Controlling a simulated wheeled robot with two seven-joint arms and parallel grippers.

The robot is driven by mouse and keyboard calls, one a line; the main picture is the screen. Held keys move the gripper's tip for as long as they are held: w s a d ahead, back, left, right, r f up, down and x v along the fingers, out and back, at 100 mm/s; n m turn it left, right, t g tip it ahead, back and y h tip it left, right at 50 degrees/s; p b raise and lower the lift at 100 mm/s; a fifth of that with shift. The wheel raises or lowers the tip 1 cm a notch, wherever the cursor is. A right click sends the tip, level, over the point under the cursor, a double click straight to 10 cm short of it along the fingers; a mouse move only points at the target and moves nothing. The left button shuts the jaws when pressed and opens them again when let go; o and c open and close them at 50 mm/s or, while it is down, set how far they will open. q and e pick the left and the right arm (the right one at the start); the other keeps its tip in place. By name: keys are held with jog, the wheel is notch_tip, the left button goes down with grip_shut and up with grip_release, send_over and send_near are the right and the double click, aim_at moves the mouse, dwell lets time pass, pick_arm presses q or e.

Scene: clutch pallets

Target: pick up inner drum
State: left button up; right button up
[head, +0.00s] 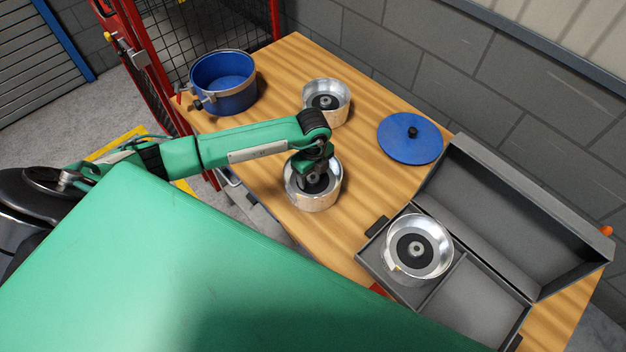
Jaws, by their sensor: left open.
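Three silver round drums with dark hubs are in the head view. One drum (313,199) stands on the wooden table under my left gripper (313,177). The gripper points down over this drum's middle, with its fingers open near the hub; whether they touch it cannot be told. A second drum (327,102) stands on the table behind it. A third drum (416,247) sits in the left compartment of the open grey case. Which of them is the inner drum cannot be told by looks. My right gripper is not in view.
A blue pot (225,84) with side clamps stands at the table's back left. A blue round lid (410,139) with a black knob lies at the right. The grey case (520,215) has its lid open and an empty right compartment. A red mesh frame (228,30) borders the table's left.

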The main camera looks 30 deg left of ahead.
pick_arm(q)
grip_shut()
jog(key=shift+w+r, duration=0.15)
jog(key=shift+w, duration=0.05)
jog(key=shift+r, duration=0.1)
